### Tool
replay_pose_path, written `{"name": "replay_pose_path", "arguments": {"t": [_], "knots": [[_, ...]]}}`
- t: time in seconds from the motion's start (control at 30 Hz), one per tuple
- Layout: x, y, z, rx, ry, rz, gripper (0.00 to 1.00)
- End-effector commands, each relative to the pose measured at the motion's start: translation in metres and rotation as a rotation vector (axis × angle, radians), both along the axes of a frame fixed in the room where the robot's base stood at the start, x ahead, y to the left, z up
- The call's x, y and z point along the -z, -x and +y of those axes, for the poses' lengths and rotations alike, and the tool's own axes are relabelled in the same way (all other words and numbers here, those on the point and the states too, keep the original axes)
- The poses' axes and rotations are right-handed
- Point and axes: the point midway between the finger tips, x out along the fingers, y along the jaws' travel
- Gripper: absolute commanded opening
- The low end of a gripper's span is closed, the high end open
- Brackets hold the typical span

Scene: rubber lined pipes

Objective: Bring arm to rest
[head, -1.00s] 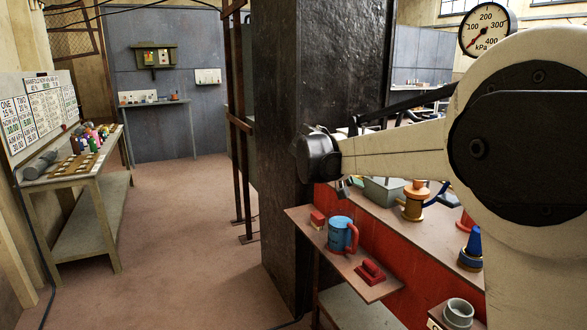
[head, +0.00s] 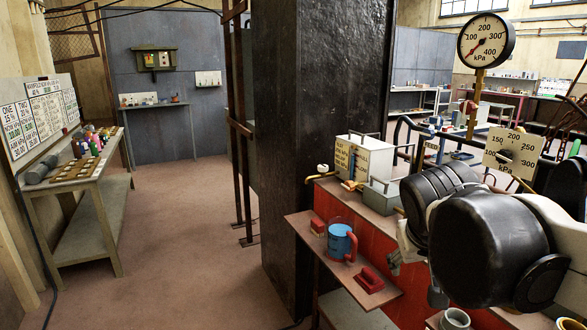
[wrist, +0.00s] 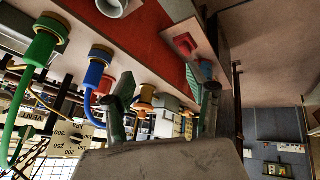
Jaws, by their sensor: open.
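My gripper (wrist: 166,92) shows in the wrist view with its two dark fingers spread apart. No object is between the fingers. The wrist view is tilted and looks past the fingers at the red-fronted bench and the floor. In the head view my arm is folded at the right, with its dark rounded joints in front of the bench. These joints hide most of the wrist, and I cannot make out the fingers there.
A blue mug with a red handle (head: 341,242) and a red block-like tool (head: 369,279) are on a low shelf (head: 306,226). A black pillar (head: 318,110) stands left of the bench. Gauges (head: 486,41) rise behind my arm. The floor (head: 190,240) at left is clear.

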Motion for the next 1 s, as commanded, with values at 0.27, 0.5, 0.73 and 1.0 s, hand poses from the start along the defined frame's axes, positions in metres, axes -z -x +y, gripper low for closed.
{"name": "replay_pose_path", "arguments": {"t": [0.27,0.5,0.73,1.0], "knots": [[0.031,0.075,0.015,-0.044,-0.146,-0.042,0.53],[0.052,0.108,0.027,-0.067,-0.221,-0.074,0.53],[0.056,0.113,0.029,-0.070,-0.234,-0.080,0.53],[0.056,0.113,0.029,-0.070,-0.234,-0.080,0.53]]}}
